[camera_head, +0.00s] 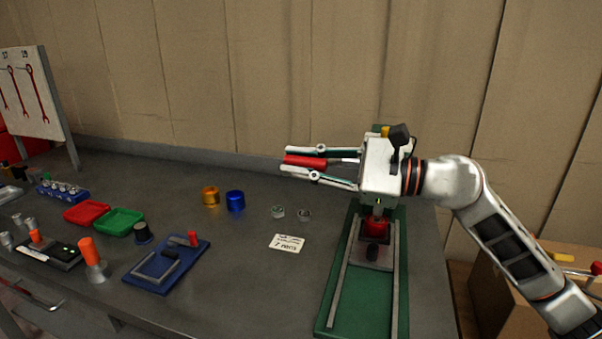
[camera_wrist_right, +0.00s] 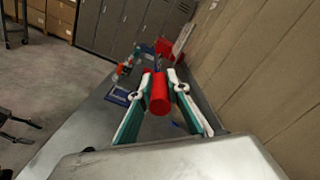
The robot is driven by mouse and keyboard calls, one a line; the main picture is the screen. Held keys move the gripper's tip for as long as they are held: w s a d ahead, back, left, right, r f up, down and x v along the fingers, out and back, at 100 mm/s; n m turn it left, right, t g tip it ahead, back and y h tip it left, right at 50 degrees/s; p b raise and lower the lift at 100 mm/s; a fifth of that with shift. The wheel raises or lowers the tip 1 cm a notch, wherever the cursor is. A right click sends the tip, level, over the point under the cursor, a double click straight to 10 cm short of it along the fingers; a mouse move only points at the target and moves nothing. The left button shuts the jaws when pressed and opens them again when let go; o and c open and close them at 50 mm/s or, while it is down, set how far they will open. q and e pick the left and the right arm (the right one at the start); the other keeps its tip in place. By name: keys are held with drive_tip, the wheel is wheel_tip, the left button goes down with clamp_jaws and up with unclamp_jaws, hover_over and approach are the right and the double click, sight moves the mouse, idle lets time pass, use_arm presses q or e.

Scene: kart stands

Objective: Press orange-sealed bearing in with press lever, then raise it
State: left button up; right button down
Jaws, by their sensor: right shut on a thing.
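The green arbor press (camera_head: 405,265) stands at the right of the bench, its upper part mostly hidden behind my right arm. My right gripper (camera_head: 318,168) is shut on the red grip of the press lever (camera_head: 303,160), which points left and looks about level. In the right wrist view the red grip (camera_wrist_right: 159,94) sits between both fingers. Under the ram is a red part (camera_head: 376,228) on a grey plate. I cannot make out an orange seal there. At the left edge of the right wrist view, my dark left gripper (camera_wrist_right: 22,129) hangs with its fingers apart.
Two small bearings (camera_head: 291,213) and a note card (camera_head: 287,242) lie left of the press. Gold (camera_head: 210,196) and blue (camera_head: 235,201) cups, red (camera_head: 87,212) and green (camera_head: 118,222) trays, and a blue fixture (camera_head: 168,264) stand farther left. The wall is behind.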

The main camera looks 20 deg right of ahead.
drive_tip(key=shift+w+d+r+m+p, duration=0.15)
drive_tip(key=shift+w+r+m+p, duration=0.1)
drive_tip(key=shift+r, duration=0.25)
drive_tip(key=shift+w+d+r+m+p, duration=0.15)
drive_tip(key=shift+r+m+p, duration=0.1)
drive_tip(key=shift+r, duration=0.2)
drive_tip(key=c, duration=1.9)
unclamp_jaws()
drive_tip(key=shift+d, duration=0.1)
drive_tip(key=shift+s+f, duration=0.1)
drive_tip(key=shift+s, duration=0.05)
drive_tip(key=v, duration=1.2)
